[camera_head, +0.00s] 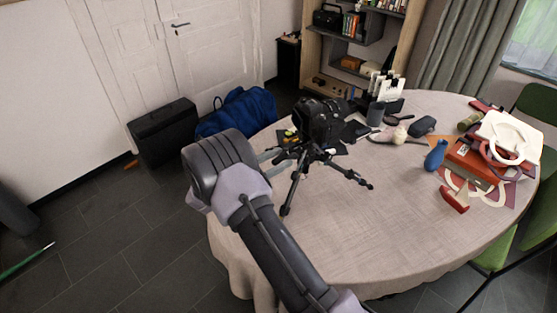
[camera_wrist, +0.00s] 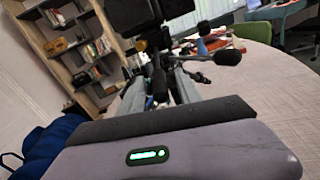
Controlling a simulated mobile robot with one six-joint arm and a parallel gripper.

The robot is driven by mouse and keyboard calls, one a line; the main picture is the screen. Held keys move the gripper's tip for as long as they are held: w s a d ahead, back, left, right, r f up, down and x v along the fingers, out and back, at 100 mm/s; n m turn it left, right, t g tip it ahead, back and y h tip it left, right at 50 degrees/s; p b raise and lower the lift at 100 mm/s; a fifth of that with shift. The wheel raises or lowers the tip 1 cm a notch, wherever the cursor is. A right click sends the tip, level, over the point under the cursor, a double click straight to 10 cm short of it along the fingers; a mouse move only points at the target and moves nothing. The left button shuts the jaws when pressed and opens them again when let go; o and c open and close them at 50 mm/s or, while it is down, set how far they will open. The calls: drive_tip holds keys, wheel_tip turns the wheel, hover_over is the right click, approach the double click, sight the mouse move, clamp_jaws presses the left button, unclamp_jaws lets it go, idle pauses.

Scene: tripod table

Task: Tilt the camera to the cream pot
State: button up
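A black camera (camera_head: 322,118) stands on a small black tripod (camera_head: 296,185) near the table's left side. Its dark underside (camera_wrist: 135,14) shows at the top of the wrist view. My gripper (camera_head: 279,157) reaches in from the left, close beside the tripod head. In the wrist view my gripper (camera_wrist: 160,88) has its two grey fingers apart, with a black handle-like part (camera_wrist: 159,80) showing between them; I cannot tell whether they touch it. A small cream rounded thing (camera_head: 400,134), perhaps the cream pot, lies right of the camera.
The round table (camera_head: 345,235) is clear in front. A blue vase (camera_head: 435,155), a red box (camera_head: 468,160) and a white ring-shaped thing (camera_head: 512,138) crowd its right side. A blue bag (camera_head: 240,110) lies on the floor.

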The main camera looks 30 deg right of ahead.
clamp_jaws()
idle(1.3)
